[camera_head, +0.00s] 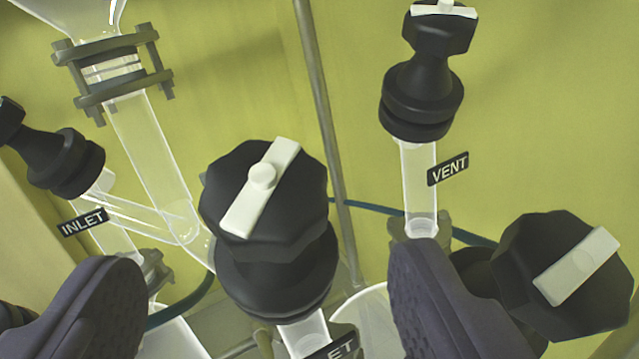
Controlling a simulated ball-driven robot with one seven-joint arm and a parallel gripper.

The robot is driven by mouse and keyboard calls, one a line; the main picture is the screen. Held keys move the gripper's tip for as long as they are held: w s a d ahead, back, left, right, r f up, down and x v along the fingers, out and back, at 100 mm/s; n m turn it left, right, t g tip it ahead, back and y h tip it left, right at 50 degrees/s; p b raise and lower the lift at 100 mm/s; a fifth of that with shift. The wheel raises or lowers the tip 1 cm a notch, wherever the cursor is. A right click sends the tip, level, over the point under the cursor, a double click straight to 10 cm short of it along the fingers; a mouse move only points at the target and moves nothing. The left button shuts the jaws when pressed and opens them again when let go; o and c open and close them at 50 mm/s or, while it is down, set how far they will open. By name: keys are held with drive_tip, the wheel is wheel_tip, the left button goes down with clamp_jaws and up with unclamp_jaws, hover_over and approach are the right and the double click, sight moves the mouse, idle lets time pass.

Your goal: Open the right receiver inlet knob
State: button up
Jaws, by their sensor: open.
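A black faceted knob (230,175) with a white bar handle (262,180) on its face stands in the middle. The bar is tilted, its top leaning right. A label below it (335,346) is cut off and shows only "LET", so I take this knob for the right receiver inlet. My gripper (265,262) is open, with one dark padded finger on each side of the knob's lower body. Gaps show on both sides and nothing is held. The finger tips look nearer to me than the knob; the exact depth is unclear.
Another black knob (25,130) labelled INLET (83,222) is at left. A VENT-labelled valve (420,95) stands at upper right. A further knob (560,270) sits close beside the right finger. Glass tubing (150,150), a metal rod (322,110) and a blue hose (375,208) lie behind.

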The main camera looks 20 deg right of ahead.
sight(321, 217)
drive_tip(key=x, duration=0.7)
drive_tip(key=shift+a, duration=0.15)
drive_tip(key=c, duration=1)
drive_tip(key=shift+o, duration=0.2)
drive_tip(key=shift+f, duration=0.1)
drive_tip(key=shift+n+y+b, duration=0.3)
drive_tip(key=shift+b, duration=0.1)
drive_tip(key=shift+f+n+t+y+b, duration=0.2)
drive_tip(key=shift+n+t+y+b, duration=0.3)
drive_tip(key=shift+b, duration=0.5)
drive_tip(key=n+y+b, duration=0.3)
drive_tip(key=shift+d+y, duration=0.2)
drive_tip(key=shift+y, duration=0.1)
drive_tip(key=n+y, duration=0.4)
drive_tip(key=n, duration=0.1)
drive_tip(key=shift+r+y, duration=0.25)
drive_tip(key=shift+y, duration=0.05)
drive_tip(key=shift+a+n+g+y+p, duration=0.1)
drive_tip(key=shift+n+g+y+p, duration=0.8)
drive_tip(key=shift+n+y, duration=1.25)
drive_tip(key=shift+n+g, duration=0.3)
drive_tip(key=shift+n, duration=0.05)
